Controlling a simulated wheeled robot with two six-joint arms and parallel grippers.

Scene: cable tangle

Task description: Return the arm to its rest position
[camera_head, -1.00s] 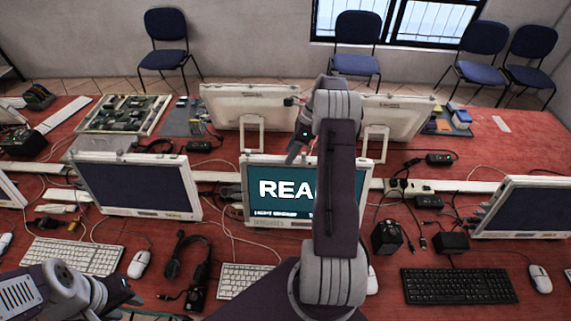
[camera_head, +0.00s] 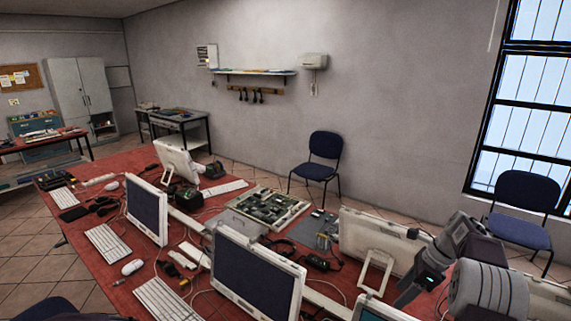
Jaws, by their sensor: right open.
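My right arm comes in at the lower right of the head view. Its right gripper (camera_head: 411,290) hangs fingers-down in front of the back of a white monitor (camera_head: 372,243). A small green light shows on the gripper. The jaws are open and I see nothing held between them; the fingertips are small and partly dark. My left gripper is not in view.
The red table (camera_head: 90,240) is crowded with monitors, keyboards and cables. A circuit-board tray (camera_head: 262,208) lies on it. A blue chair (camera_head: 318,165) and another blue chair (camera_head: 522,205) stand behind, near the wall. Floor shows at the left.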

